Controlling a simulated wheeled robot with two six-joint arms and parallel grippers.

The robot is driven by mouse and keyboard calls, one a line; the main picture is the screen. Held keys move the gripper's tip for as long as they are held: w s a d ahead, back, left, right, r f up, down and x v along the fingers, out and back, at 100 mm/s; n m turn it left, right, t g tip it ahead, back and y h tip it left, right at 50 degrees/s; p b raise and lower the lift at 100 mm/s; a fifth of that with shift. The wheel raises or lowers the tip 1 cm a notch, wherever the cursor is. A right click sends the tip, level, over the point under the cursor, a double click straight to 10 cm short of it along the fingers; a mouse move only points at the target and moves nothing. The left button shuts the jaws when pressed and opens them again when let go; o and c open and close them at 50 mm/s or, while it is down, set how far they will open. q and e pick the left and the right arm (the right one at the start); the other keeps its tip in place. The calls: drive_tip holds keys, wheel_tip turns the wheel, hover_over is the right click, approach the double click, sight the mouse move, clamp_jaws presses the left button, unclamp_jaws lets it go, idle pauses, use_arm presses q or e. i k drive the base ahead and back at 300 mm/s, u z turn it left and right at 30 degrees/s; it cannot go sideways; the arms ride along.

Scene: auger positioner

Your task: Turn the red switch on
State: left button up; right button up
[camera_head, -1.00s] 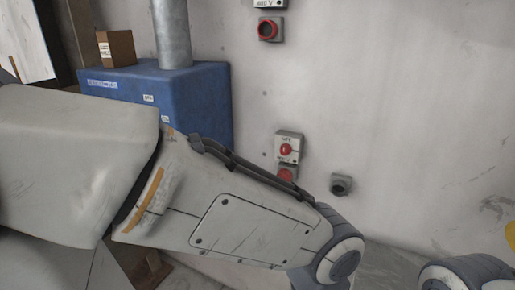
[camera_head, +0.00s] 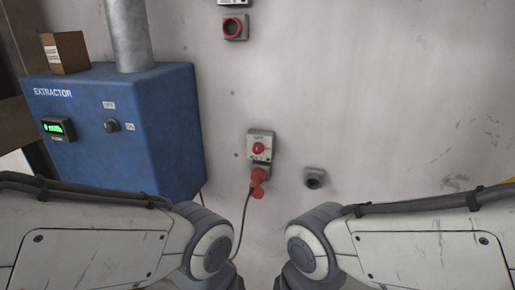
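The red switch (camera_head: 259,148) is a round red knob on a small grey-white box on the wall, just right of the blue extractor. Small lettering sits above and below the knob, too small to read surely. A red plug (camera_head: 258,182) with a dark cable is joined to the underside of the box. Both my arms reach in low, one from each side, and their wrist joints stand below the switch, apart from it. My grippers are below the picture edge and do not show.
The blue extractor box (camera_head: 170,135) stands at left with a lit green display (camera_head: 58,128), a dark knob (camera_head: 112,125), a grey pipe (camera_head: 128,35) and a cardboard box (camera_head: 66,52) on top. A red-ringed socket (camera_head: 233,27) and a grey socket (camera_head: 314,178) are on the wall. The right wall is clear.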

sight(259, 147)
drive_tip(key=u, duration=0.05)
drive_tip(key=k, duration=0.5)
drive_tip(key=u, duration=1.65)
drive_tip(key=i, duration=1.1)
drive_tip(key=z, duration=2.2)
